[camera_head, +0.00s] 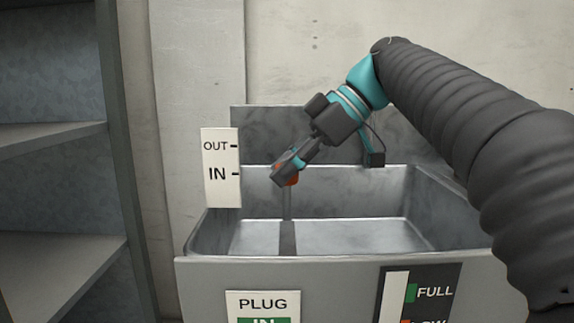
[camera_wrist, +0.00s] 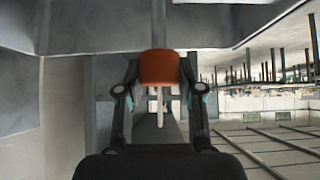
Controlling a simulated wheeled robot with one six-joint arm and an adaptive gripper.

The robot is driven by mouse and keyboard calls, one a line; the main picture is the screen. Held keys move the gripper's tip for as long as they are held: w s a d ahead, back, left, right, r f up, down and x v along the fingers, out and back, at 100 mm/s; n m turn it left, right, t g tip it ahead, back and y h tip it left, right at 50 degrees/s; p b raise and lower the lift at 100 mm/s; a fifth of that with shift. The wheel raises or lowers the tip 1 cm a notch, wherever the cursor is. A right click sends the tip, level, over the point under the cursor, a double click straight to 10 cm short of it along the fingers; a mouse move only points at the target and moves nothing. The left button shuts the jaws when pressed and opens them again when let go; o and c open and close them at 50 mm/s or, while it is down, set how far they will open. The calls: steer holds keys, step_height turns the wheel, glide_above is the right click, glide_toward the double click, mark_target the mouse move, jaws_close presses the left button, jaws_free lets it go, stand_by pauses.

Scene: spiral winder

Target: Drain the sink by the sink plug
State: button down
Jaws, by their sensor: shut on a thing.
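The sink (camera_head: 340,262) is a grey metal basin against the wall. A pale stem (camera_wrist: 159,100) shows below the knob there. The knob appears near the IN mark of the OUT/IN board (camera_head: 221,168). The stem's lower end is not clear.
The front plate (camera_head: 262,304) reads PLUG, with IN on green, partly cut off. A gauge (camera_head: 418,292) marked FULL and LOW is on the sink's front right, a green mark by FULL. A grey shelf unit (camera_head: 60,250) stands at left. My arm crosses the right side.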

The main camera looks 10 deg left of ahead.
steer(key=c, duration=0.7)
jaws_free()
steer(key=shift+f, duration=0.3)
steer(key=shift+r, duration=0.1)
steer(key=shift+v, duration=3.75)
